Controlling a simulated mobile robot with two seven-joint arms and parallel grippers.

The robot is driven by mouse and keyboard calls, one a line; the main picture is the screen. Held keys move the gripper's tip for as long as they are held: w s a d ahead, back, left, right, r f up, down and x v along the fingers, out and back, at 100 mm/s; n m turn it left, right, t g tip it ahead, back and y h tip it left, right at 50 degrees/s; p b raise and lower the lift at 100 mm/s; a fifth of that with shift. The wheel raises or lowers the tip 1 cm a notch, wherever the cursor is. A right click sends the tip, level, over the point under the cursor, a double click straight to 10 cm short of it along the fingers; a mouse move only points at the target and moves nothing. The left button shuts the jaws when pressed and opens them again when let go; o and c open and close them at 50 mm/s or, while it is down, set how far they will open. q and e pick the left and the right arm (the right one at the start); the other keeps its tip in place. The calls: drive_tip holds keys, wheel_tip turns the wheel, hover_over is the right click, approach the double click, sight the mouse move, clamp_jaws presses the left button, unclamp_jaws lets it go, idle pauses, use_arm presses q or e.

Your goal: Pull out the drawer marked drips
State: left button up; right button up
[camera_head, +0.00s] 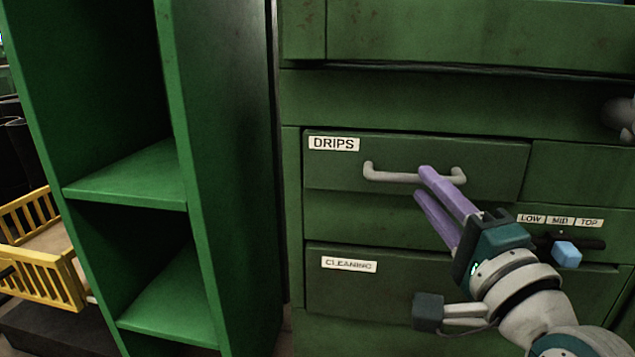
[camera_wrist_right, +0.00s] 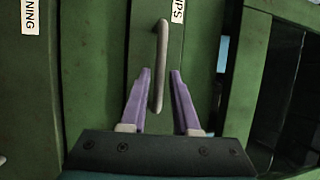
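The green drawer marked DRIPS (camera_head: 335,170) sits flush in the green cabinet, apparently closed. Its pale bar handle (camera_head: 390,176) runs across its front and also shows in the right wrist view (camera_wrist_right: 160,55). My right gripper (camera_head: 423,182) has purple fingers and is at the right half of this handle. One finger is above the bar and one below. In the wrist view the bar lies between the spread fingers (camera_wrist_right: 160,72), with a gap showing on each side. My left gripper is not in view.
Below is a drawer marked CLEANING (camera_head: 365,290). A LOW/MID/TOP slider with a blue knob (camera_head: 567,254) sits right of my right wrist. A green open shelf unit (camera_head: 232,150) stands left, with a yellow crate (camera_head: 45,272) beyond it.

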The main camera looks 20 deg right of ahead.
sight(421, 182)
drive_tip(key=shift+b+x, duration=0.35)
drive_tip(key=shift+x, duration=1.45)
drive_tip(key=shift+a, duration=0.1)
drive_tip(key=shift+c, duration=0.2)
clamp_jaws()
